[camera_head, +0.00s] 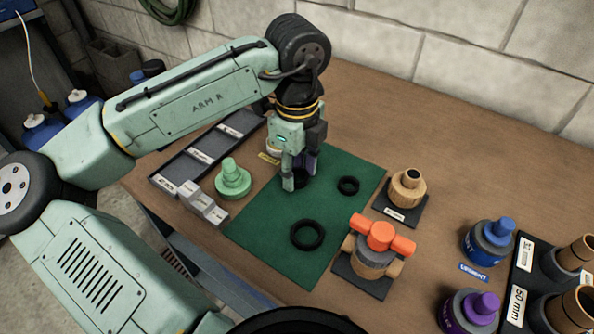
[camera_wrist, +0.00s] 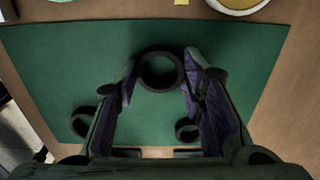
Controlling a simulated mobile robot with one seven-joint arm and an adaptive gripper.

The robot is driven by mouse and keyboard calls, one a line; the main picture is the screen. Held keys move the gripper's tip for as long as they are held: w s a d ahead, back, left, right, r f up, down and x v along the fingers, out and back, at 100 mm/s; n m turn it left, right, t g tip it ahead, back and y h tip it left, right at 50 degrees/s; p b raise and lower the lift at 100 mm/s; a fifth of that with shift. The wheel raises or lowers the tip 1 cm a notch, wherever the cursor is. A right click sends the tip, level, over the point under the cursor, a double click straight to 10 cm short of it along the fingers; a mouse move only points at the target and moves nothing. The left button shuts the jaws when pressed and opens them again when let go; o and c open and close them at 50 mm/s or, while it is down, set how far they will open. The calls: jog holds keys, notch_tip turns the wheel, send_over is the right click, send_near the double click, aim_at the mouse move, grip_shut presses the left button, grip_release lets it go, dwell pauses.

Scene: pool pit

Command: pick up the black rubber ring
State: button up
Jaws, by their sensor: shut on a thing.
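A black rubber ring (camera_wrist: 160,89) is between my two fingertips in the wrist view, gripped from outside across its width. My gripper (camera_head: 298,178) points down over the far left part of the green mat (camera_head: 265,225) and is shut on this ring. In the head view the fingers partly hide the ring; I cannot tell whether it is clear of the mat. Two other black rings lie flat on the mat: a larger one (camera_head: 307,247) in front and a smaller one (camera_head: 348,193) to the right.
A green stepped fitting (camera_head: 233,180) and a grey labelled tray (camera_head: 185,168) stand left of the mat. An orange-handled valve (camera_head: 380,238) and a tan fitting (camera_head: 407,190) stand right. Blue (camera_head: 489,240) and purple (camera_head: 470,312) lidded cans are farther right.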

jog(key=shift+r, duration=0.65)
jog(key=shift+s+a+r+b, duration=0.1)
jog(key=shift+s+r+b, duration=0.15)
jog(key=shift+r, duration=0.2)
jog(key=shift+s+r+b, duration=0.1)
jog(key=shift+r+b, duration=0.25)
jog(key=shift+r, duration=0.1)
jog(key=s+a, duration=0.1)
jog(key=s, duration=0.3)
jog(key=s+a+r+b, duration=0.1)
jog(key=s+a, duration=0.1)
jog(key=s, duration=0.3)
jog(key=s+a+b, duration=0.1)
jog(key=s+a, duration=0.1)
jog(key=s, duration=0.3)
jog(key=shift+s+r, duration=0.25)
jog(key=shift+r, duration=0.1)
jog(key=shift+o, duration=1.4)
jog(key=c, duration=0.5)
